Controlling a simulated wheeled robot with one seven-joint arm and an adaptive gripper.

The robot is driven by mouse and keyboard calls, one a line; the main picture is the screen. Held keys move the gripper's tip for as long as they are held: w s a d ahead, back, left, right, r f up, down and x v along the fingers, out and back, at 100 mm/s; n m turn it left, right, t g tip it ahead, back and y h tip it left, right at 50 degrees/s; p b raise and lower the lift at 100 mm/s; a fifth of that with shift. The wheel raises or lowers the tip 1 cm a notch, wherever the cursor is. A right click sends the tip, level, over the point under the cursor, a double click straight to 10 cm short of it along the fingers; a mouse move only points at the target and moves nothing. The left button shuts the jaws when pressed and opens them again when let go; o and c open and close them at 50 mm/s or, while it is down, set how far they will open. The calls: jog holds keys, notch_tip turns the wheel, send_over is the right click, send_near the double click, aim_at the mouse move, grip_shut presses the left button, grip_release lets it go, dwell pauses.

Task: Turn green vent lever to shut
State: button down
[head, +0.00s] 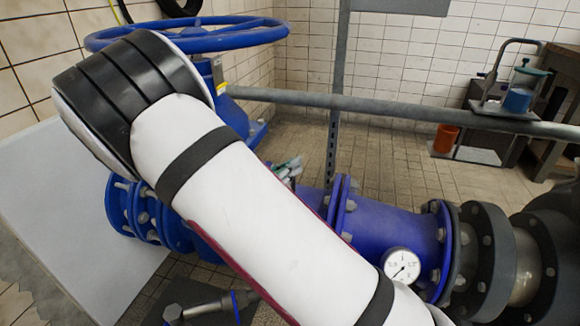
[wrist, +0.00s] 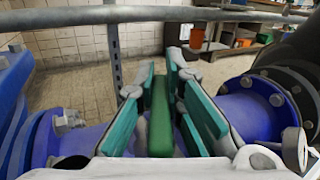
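The green vent lever (wrist: 160,122) shows in the wrist view as an upright green bar in the middle, above the blue pipe. My gripper (wrist: 166,78) has teal-padded fingers on the left and right of the lever. The fingers are apart, with the lever between them; narrow gaps show beside it, and I cannot tell whether either pad touches it. In the head view only a small part of my gripper (head: 288,168) shows past my white arm, which hides the lever.
A blue pipe (head: 385,228) with flanges and a round gauge (head: 402,266) runs below. A large blue handwheel (head: 235,36) stands at the upper left. A grey horizontal rail (head: 400,113) and an upright post (head: 335,120) lie beyond. Tiled floor is open behind.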

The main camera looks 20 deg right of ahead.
jog(key=shift+s+r+m+g+h+p, duration=0.1)
jog(key=shift+r+m+g+h+p, duration=0.1)
jog(key=shift+m+g+h+p, duration=0.7)
jog(key=shift+s+d+f+m+g+h+p, duration=0.15)
jog(key=shift+m+g+p, duration=0.35)
jog(key=shift+g, duration=0.65)
jog(key=shift+s+a+m+g+h+p, duration=0.15)
jog(key=shift+s+m+g+p, duration=0.1)
jog(key=shift+m+g, duration=0.7)
jog(key=shift+d+n, duration=0.1)
jog(key=shift+n, duration=0.15)
jog(key=c, duration=1.7)
grip_release()
jog(key=a, duration=0.4)
jog(key=s+a, duration=0.1)
jog(key=a, duration=0.7)
jog(key=shift+s+f, duration=0.15)
